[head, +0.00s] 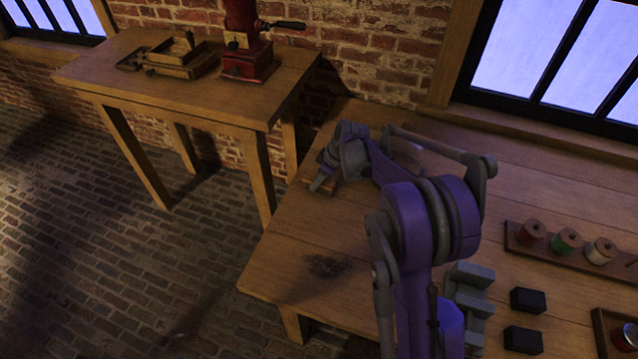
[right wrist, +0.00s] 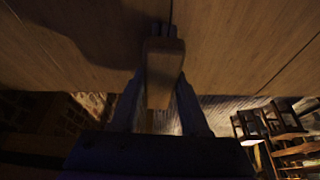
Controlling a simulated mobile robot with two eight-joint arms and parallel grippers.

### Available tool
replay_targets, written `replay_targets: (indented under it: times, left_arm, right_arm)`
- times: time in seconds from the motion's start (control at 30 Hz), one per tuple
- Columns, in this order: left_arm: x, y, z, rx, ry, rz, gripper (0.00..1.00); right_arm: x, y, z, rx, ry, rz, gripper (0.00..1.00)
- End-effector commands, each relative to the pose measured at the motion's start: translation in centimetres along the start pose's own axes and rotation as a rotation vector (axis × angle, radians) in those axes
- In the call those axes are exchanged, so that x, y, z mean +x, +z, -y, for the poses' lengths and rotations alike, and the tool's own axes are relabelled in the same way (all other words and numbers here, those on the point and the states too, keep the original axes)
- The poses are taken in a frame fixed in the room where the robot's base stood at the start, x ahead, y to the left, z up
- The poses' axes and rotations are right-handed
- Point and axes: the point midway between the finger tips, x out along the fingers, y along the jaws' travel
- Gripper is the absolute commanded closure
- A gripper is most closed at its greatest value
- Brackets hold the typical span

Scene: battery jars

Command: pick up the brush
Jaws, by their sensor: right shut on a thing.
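The brush (head: 319,187) is a small wooden piece at the far left of the near table, mostly hidden by my right gripper (head: 325,176). In the right wrist view the wooden brush (right wrist: 163,72) lies between the two fingers of my right gripper (right wrist: 163,85). The fingers are shut on it. The table top is close beyond it, and I cannot tell whether the brush touches the wood. My left gripper is not in view.
A dark smudge (head: 325,265) marks the near table (head: 290,245). Grey blocks (head: 470,290), black blocks (head: 527,300) and a spool rack (head: 600,272) are on the right. A second table (head: 130,75) carries a red grinder (head: 247,62) and a wooden box (head: 182,62).

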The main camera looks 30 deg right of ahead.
Motion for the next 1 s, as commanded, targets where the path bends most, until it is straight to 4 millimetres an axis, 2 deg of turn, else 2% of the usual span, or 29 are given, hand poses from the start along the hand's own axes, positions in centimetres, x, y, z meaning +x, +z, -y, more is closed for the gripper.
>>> replay_targets:
  times: [0.23,0.37,0.8,1.0]
  left_arm:
    - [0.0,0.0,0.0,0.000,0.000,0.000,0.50]
    - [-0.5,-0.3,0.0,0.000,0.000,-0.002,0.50]
    - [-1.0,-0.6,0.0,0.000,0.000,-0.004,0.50]
    - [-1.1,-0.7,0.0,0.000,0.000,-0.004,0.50]
  right_arm:
    - [0.0,0.0,0.0,0.000,0.000,0.000,1.00]
    - [-0.9,-0.4,0.0,0.000,0.000,0.000,1.00]
    - [-8.4,-3.5,0.0,0.001,0.000,0.000,1.00]
    - [-9.7,-4.0,0.0,0.001,0.000,0.000,1.00]
